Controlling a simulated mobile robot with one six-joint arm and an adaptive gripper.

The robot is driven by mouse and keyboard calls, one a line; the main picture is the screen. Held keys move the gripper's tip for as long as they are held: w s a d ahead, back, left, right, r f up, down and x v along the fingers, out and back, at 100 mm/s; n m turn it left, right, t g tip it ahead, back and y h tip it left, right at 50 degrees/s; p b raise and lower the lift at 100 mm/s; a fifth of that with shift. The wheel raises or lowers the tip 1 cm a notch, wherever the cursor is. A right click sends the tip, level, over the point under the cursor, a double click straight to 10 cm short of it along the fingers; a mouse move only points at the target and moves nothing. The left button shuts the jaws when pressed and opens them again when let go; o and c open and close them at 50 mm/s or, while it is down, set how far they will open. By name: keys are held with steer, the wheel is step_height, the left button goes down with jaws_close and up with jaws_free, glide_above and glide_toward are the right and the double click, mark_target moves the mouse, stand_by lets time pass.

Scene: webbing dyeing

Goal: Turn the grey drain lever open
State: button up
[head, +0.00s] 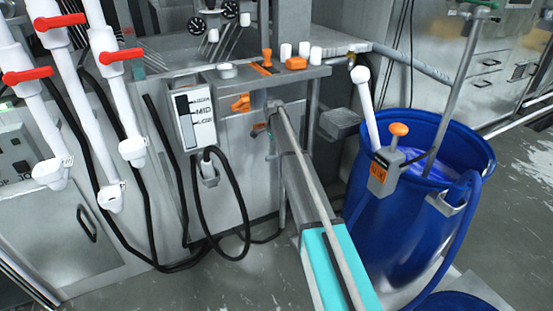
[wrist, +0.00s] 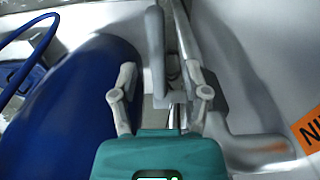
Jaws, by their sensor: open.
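The grey drain lever (wrist: 156,48) stands as a rounded bar near the middle of the wrist view. Its lower end lies between the two fingers of my gripper (wrist: 160,95). The fingers are spread, with visible space on both sides of the lever, and are not closed on it. A grey pipe (wrist: 250,150) runs beside it to the right. In the head view my arm reaches toward the front of the metal machine (head: 235,120), and the fingers and lever are too small to make out clearly there.
A blue drum (head: 385,220) stands right of my arm; it also fills the left of the wrist view (wrist: 75,110). A grey control box (head: 195,120) with a looped black cable hangs on the machine. White pipes with red handles (head: 60,20) stand at left.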

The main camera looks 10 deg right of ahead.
steer(key=shift+f+b, duration=1.5)
steer(key=shift+f, duration=0.3)
